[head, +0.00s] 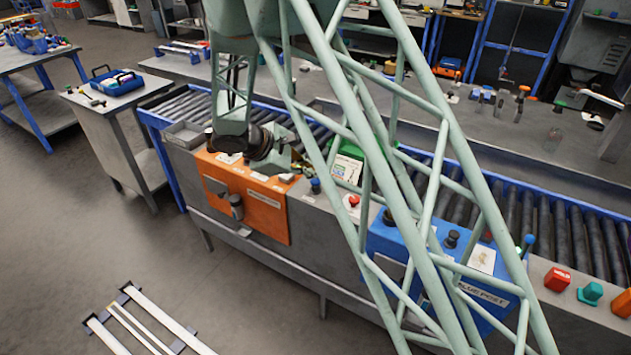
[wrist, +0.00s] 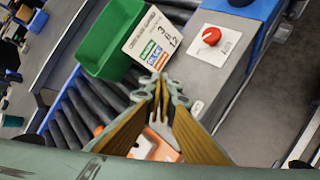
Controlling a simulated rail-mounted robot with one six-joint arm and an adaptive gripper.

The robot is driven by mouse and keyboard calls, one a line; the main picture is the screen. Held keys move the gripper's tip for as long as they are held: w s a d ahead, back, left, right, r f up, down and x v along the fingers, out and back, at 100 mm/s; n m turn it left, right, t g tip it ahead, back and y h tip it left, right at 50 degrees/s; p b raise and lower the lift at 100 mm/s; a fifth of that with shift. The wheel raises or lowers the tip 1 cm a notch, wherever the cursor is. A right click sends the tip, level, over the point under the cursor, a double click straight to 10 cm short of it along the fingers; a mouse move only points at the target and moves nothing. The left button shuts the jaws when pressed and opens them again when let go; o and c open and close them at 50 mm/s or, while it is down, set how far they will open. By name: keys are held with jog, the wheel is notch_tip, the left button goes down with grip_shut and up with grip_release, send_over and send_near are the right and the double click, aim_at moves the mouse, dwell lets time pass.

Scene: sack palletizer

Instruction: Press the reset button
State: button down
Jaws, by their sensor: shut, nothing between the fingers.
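A red round button (wrist: 211,36) stands on a white plate (wrist: 203,50) on the grey conveyor frame, at the upper right of the wrist view. It also shows in the head view (head: 353,200), just left of the blue box; the plate's lettering is too small to read. My gripper (wrist: 160,82) is shut and empty, its fingertips apart from the red button and below and left of it in the wrist view. In the head view my gripper is over the orange box's top, left of the button. A dark blue button (head: 315,186) stands between them.
A green bin (wrist: 105,35) with a printed card (wrist: 152,38) is close to my fingertips. An orange box (head: 245,200) and a blue box (head: 388,240) hang on the conveyor's front. Rollers (head: 190,102) run behind. Red, green and orange pieces sit at the right.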

aim_at(315, 182)
jog(key=shift+f+b, duration=0.9)
jog(key=shift+f, duration=0.15)
dwell(1.9)
jog(key=shift+r, duration=0.2)
jog(key=shift+r+p, duration=0.45)
jog(key=shift+r, duration=0.35)
jog(key=shift+r, duration=0.15)
dwell(0.3)
jog(key=shift+r+p, duration=1.15)
jog(key=shift+r, duration=1.25)
